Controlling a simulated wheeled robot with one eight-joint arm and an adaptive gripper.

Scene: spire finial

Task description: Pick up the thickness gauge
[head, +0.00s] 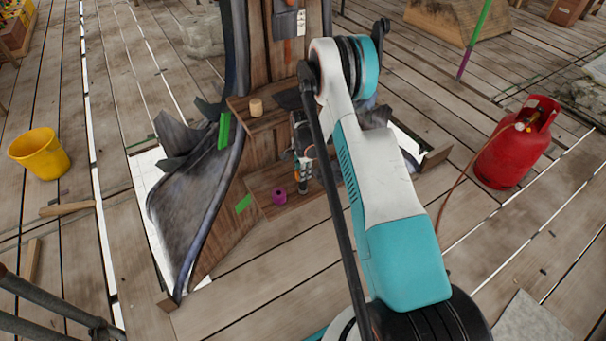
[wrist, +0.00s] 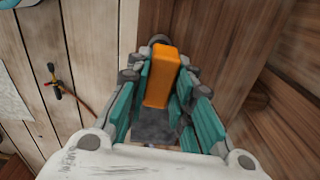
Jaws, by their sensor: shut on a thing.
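An orange block-shaped thing, which I take to be the thickness gauge (wrist: 161,76), sits between the teal-padded fingers of my gripper (wrist: 165,98) in the wrist view. The fingers are shut on its sides, and its far end points away from me. In the head view my gripper (head: 303,172) hangs at the lower wooden shelf of the spire, partly hidden by my arm.
A purple piece (head: 279,196) stands on the lower shelf (head: 262,184), left of my gripper. A small wooden cylinder (head: 256,107) stands on the upper ledge. Dark torn sheet metal (head: 190,200) flares at the left. A red gas bottle (head: 512,145) and a yellow bucket (head: 40,153) stand farther out.

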